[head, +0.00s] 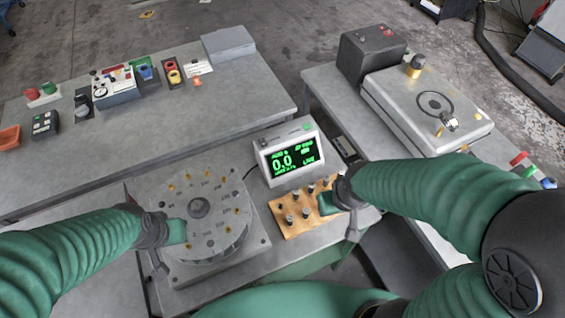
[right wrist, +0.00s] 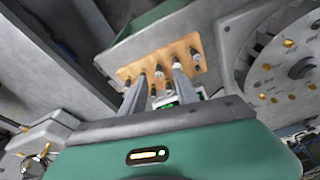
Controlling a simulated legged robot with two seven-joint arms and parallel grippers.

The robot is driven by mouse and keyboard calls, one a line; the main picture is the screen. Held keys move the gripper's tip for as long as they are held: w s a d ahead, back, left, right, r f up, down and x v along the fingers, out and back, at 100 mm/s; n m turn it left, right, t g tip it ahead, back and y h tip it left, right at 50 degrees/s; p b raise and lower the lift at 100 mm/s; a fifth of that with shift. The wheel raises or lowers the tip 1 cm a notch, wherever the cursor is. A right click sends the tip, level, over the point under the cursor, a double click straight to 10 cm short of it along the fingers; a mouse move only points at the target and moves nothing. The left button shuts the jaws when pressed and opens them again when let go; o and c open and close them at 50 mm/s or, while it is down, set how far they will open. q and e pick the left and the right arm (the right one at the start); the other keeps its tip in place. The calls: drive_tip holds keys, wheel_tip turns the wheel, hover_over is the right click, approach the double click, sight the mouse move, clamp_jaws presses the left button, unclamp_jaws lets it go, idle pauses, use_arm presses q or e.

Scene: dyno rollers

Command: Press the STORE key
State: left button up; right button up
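The display unit (head: 290,154) is a pale box with a lit green readout showing 0.0, standing behind the wooden peg board. A small green button (head: 308,126) sits on its top. I cannot read a STORE label anywhere. My right gripper (head: 330,200) is over the right end of the peg board (head: 290,228). In the right wrist view its two grey fingers (right wrist: 157,78) stand apart with nothing gripped; pegs and part of the board (right wrist: 190,45) show beyond. My left gripper (head: 174,232) is at the left of the round dial plate (head: 225,235); its fingers are not clear.
A silver case (head: 430,105) and a dark box (head: 372,50) stand on the right bench. The rear bench holds several small devices, a meter (head: 116,88) and a grey box (head: 228,45). Clear bench top lies in front of them.

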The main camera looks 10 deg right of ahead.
clamp_jaws()
idle(1.8)
